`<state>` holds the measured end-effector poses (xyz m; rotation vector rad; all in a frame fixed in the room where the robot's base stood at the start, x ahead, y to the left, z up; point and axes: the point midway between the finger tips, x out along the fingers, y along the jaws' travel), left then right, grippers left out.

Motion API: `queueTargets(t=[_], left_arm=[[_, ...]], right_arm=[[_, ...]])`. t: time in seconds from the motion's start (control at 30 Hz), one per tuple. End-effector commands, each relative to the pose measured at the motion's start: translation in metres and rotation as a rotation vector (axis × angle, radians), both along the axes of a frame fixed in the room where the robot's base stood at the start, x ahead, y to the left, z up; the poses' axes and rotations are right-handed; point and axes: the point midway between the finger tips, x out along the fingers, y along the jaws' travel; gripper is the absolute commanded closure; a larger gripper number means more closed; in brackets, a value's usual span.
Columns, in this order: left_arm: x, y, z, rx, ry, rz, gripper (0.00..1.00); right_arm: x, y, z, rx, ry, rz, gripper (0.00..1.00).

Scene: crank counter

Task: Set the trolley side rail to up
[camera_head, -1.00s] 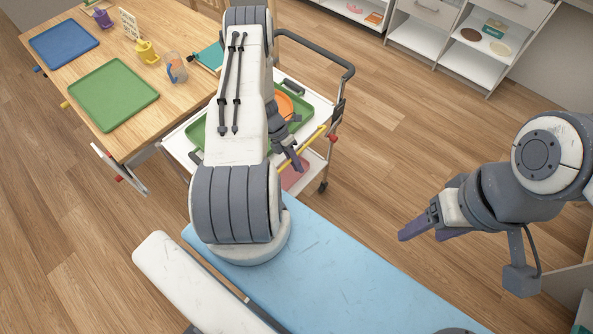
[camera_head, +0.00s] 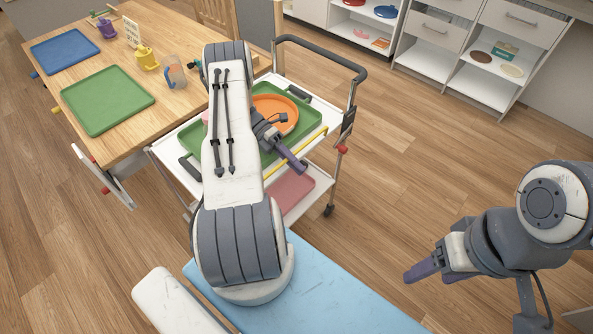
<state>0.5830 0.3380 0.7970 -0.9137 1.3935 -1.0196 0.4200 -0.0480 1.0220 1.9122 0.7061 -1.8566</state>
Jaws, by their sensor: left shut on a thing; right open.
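The trolley (camera_head: 186,170) is white, with a grey push handle and a lower shelf. Its side rail (camera_head: 316,137) is a thin yellow bar along the near side of the top shelf, about level with the shelf edge. My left gripper (camera_head: 300,168) is shut on the rail near its middle, and the fingers hide part of it. My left arm covers the left part of the trolley. My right gripper (camera_head: 430,272) is open and empty, over the floor at the right, away from the trolley.
A green tray with an orange plate (camera_head: 274,105) is on the trolley top. A pink tray (camera_head: 291,190) lies on the lower shelf. A wooden table (camera_head: 150,130) with trays and cups stands left. A blue surface (camera_head: 330,290) is in front. Floor right of the trolley is clear.

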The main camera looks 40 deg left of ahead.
Motion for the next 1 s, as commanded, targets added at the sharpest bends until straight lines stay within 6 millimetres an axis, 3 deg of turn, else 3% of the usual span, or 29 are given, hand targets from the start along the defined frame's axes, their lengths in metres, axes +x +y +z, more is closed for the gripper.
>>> queueTargets(t=[0.47, 0.5, 0.53, 0.87, 1.0], left_arm=[[-0.001, 0.0, -0.001, -0.014, 0.003, 0.0, 1.0], [-0.001, 0.0, -0.001, -0.014, 0.003, 0.0, 0.78], [-0.001, 0.0, -0.001, -0.015, 0.003, 0.0, 0.74], [0.0, 0.002, 0.0, -0.015, 0.001, -0.001, 0.74], [0.001, 0.016, 0.002, -0.012, -0.003, 0.001, 0.74]], right_arm=[[0.0, 0.0, -0.003, 0.0, 0.0, 0.0, 0.36], [0.0, 0.0, -0.003, 0.0, 0.0, 0.0, 0.36], [0.0, 0.0, -0.003, 0.0, 0.0, 0.0, 0.36], [0.0, 0.0, -0.004, 0.0, 0.0, 0.0, 0.36], [0.0, 0.0, -0.011, 0.0, 0.0, 0.0, 0.36]])
